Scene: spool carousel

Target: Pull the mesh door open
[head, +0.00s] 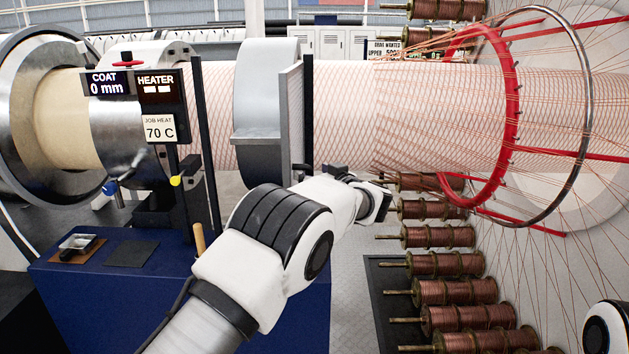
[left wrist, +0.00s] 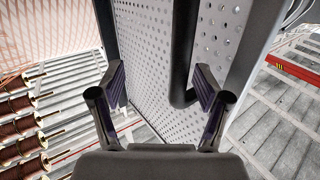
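The mesh door (head: 291,115) is a pale perforated panel, seen nearly edge-on beside a dark upright in the head view. In the left wrist view the mesh door (left wrist: 150,50) fills the middle, with a black bar handle (left wrist: 183,55) running down it and bending in to the panel at its lower end. My left gripper (head: 318,172) is by the lower part of the door. Its fingers (left wrist: 162,92) are spread apart, with the handle between them in the picture, closer to the right finger. I see no contact with the handle. My right gripper is out of view.
A large wrapped tube (head: 380,110) runs across behind the door. A red ring (head: 512,120) and several copper spools (head: 455,290) stand at the right. A blue bench (head: 110,300) with a heater display (head: 158,85) above it is at the left.

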